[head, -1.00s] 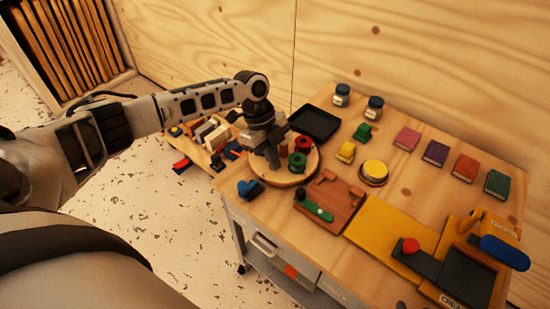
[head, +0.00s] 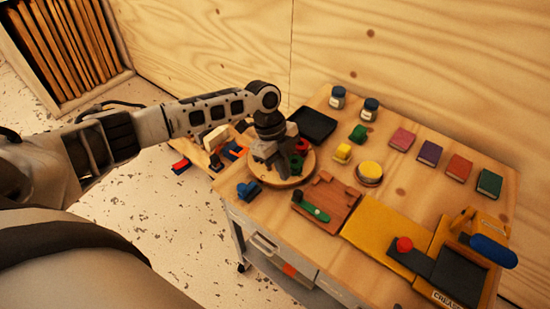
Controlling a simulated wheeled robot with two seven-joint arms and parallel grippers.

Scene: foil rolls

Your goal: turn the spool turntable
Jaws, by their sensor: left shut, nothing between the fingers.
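The spool turntable is a round wooden disc (head: 284,182) near the left end of the table. A red spool (head: 302,145) and a green spool (head: 296,163) stand on its right part, partly hidden by my gripper. My left gripper (head: 268,163) points down over the disc, close beside the spools, shut with nothing held. I cannot tell whether its fingers touch a spool or the disc. My right gripper is not in view.
A black tray (head: 313,124) lies behind the turntable and a blue block (head: 249,190) in front of it. A wooden jig with a green lever (head: 314,211) is close at the right. Jars, a yellow tin (head: 369,172) and several small books stand further right.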

